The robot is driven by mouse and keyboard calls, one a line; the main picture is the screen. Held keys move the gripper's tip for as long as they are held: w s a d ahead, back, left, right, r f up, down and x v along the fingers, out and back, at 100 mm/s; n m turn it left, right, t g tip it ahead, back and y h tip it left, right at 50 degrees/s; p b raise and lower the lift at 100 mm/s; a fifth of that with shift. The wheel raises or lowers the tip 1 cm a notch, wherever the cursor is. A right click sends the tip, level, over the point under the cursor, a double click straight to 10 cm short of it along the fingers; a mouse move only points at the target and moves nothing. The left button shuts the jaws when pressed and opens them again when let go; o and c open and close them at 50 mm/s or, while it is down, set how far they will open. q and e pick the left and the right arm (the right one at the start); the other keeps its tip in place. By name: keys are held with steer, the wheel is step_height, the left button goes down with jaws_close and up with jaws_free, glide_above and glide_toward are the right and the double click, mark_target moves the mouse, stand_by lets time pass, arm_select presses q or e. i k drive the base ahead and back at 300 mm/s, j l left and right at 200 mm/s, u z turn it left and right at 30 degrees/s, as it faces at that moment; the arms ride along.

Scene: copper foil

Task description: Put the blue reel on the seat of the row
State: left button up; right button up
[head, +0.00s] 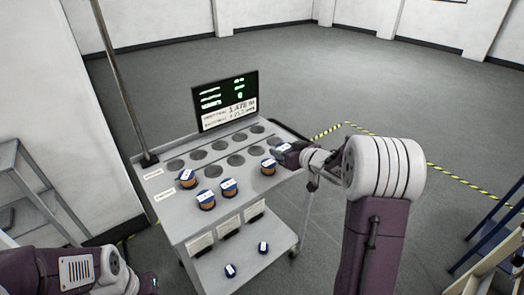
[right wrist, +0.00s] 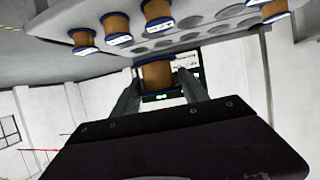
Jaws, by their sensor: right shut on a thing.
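My right gripper (head: 287,152) is shut on a reel with blue flanges and a white label (head: 282,147), at the right end of the cart top. In the right wrist view this copper-coloured reel (right wrist: 157,74) sits between the two fingers. I cannot tell whether it touches the cart. The cart top has two rows of dark round seats, a back row (head: 220,144) and a front row (head: 236,160). One similar reel (head: 187,178) stands at the left end of the front row. My left arm shows at the lower left, but its gripper is out of view.
Other blue-flanged reels stand near the front edge: two at the left (head: 206,199) (head: 229,187) and one at the right (head: 268,166). A screen (head: 225,101) stands behind the rows. Two reels (head: 230,270) (head: 263,247) are on the lower shelf. A pole rises at the cart's left.

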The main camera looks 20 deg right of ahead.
mark_target(175, 165)
steer(key=i+j, duration=0.15)
steer(key=j, duration=0.2)
steer(key=i+j, duration=0.15)
steer(key=j, duration=0.15)
steer(key=i+j, duration=0.15)
steer(key=j, duration=0.2)
steer(key=i+j, duration=0.15)
steer(key=j, duration=0.15)
